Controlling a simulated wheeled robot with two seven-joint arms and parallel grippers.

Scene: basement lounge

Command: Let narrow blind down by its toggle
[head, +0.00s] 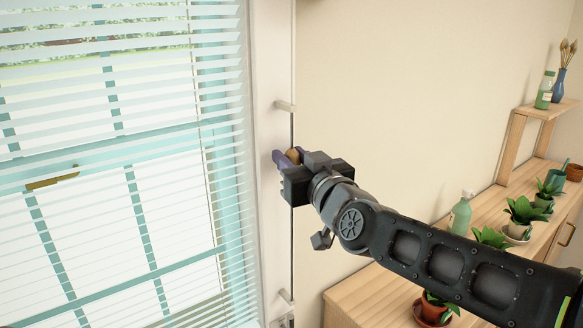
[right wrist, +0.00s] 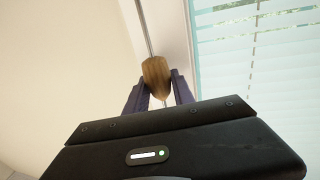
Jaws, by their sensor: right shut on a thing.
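The wooden toggle (right wrist: 156,77) sits on a thin cord (right wrist: 145,28) in the right wrist view. My right gripper (right wrist: 158,88) is shut on the toggle, one purple finger on each side of it. In the head view, my right gripper (head: 287,158) is at the right edge of the window frame, and the toggle (head: 293,155) shows small between the fingers. The narrow blind (head: 110,105) has pale slats that hang over the window across the left of the head view. Its bottom edge is not clearly visible. My left gripper is out of view.
A wooden cabinet (head: 372,290) with potted plants (head: 524,211) and a spray bottle (head: 461,212) stands below my right arm. The wall beside the window is bare.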

